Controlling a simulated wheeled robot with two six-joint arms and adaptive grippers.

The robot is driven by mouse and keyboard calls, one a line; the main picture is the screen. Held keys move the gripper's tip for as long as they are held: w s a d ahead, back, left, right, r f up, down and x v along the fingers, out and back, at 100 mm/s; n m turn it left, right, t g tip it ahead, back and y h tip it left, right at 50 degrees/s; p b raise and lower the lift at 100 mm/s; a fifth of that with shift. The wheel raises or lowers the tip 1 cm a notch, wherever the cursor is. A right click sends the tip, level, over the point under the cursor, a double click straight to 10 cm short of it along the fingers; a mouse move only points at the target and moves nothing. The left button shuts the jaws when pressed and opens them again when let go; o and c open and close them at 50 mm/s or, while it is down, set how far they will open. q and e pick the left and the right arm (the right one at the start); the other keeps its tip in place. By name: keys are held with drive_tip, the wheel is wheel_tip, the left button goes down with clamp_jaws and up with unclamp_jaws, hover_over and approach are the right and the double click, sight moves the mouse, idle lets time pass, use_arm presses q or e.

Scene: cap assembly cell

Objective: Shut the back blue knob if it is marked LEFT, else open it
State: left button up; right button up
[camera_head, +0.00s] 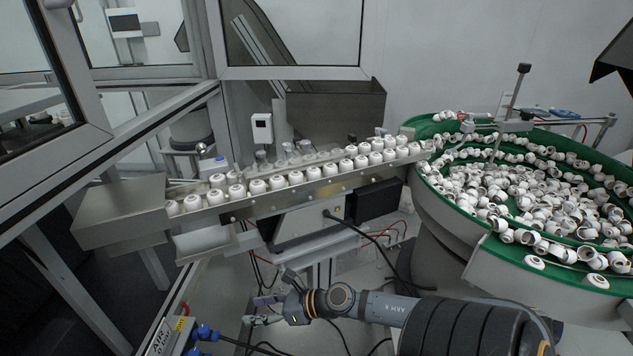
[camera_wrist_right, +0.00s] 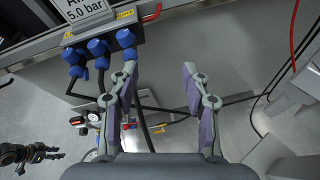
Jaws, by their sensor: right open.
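Several blue knobs stick out of the grey air panel (camera_head: 168,346) at the bottom left of the head view. The back blue knob (camera_head: 204,331) also shows in the right wrist view (camera_wrist_right: 126,38), at the right end of the row. My right gripper (camera_head: 262,310) is to the right of the panel, apart from the knobs. In the right wrist view its fingers (camera_wrist_right: 160,78) are spread and empty, with the back knob just beyond the left fingertip. A dark gripper, seemingly my left (camera_wrist_right: 42,152), shows at lower left.
A chute (camera_head: 290,195) lined with white caps runs above my right arm to the green bowl feeder (camera_head: 430,180). Cables hang below the chute. A regulator or gauge with red and yellow fittings (camera_wrist_right: 92,120) lies below the panel. Floor around the right gripper looks fairly open.

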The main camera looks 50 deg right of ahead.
drive_tip(key=s+d+f+m+h+p, duration=0.1)
drive_tip(key=s+d+f+m+h, duration=0.1)
drive_tip(key=d+f+m+h, duration=0.2)
drive_tip(key=s+d+f+m+h+p, duration=0.2)
drive_tip(key=s+d+f+m+h, duration=0.1)
drive_tip(key=d+f+m, duration=0.8)
wheel_tip(320, 180, down, 4)
drive_tip(key=m, duration=0.6)
drive_tip(key=shift+r+h, duration=0.25)
drive_tip(key=shift+h, duration=0.15)
